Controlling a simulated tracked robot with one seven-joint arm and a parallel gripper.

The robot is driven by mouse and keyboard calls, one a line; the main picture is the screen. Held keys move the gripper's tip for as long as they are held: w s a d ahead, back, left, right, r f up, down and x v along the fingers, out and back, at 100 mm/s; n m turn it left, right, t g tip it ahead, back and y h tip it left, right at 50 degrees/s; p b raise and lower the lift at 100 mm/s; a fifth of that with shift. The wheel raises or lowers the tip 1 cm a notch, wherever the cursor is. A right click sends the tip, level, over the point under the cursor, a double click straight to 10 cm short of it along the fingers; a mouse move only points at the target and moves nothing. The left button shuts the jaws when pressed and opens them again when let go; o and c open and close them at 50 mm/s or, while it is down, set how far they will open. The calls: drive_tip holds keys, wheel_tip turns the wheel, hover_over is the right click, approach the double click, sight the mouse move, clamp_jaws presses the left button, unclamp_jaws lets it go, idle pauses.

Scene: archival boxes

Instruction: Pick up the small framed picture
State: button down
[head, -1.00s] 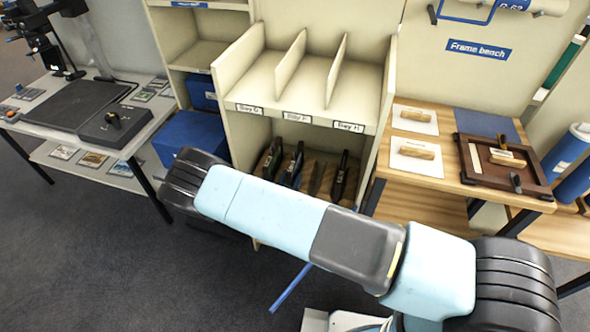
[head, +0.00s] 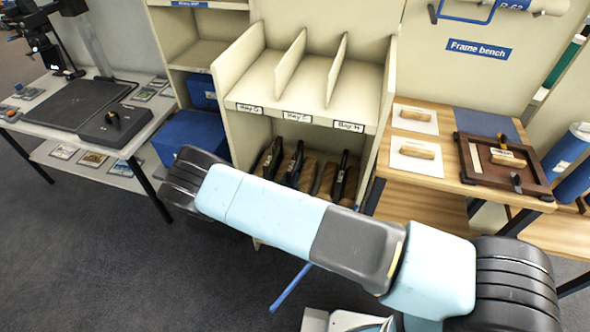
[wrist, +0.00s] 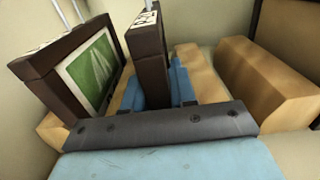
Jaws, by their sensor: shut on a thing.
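In the wrist view, a dark-brown upright frame (wrist: 152,55), seen nearly edge-on with a white label on top, stands between the blue fingers of my gripper (wrist: 160,88). My gripper is shut on this frame; its picture face is turned away from view. A second dark frame (wrist: 85,65), with a green picture and a pale mat, stands to the left, apart from the fingers. In the head view, several dark upright frames (head: 342,178) stand in the lower compartment of the cream shelf unit. My gripper is not visible there.
Tan blocks (wrist: 275,85) lie beside the frames, close to my gripper. The cream shelf (head: 350,105) has labelled, empty bays above. The wooden frame bench (head: 455,165) stands at right, a grey work table (head: 30,125) at left. Open floor lies at front left.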

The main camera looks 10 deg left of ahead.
sight(290, 172)
drive_tip(key=shift+r, duration=0.6)
drive_tip(key=s+r, duration=0.1)
drive_tip(key=r, duration=0.1)
drive_tip(key=s+r, duration=0.2)
drive_tip(key=r, duration=0.1)
drive_tip(key=s+r, duration=0.1)
drive_tip(key=r, duration=0.1)
drive_tip(key=shift+s+d+r, duration=0.3)
drive_tip(key=shift+s+d, duration=0.05)
drive_tip(key=shift+d, duration=0.05)
drive_tip(key=s+d+r, duration=0.1)
drive_tip(key=s+r, duration=0.3)
drive_tip(key=s, duration=0.5)
drive_tip(key=shift+d+r, duration=0.15)
drive_tip(key=shift+d, duration=0.2)
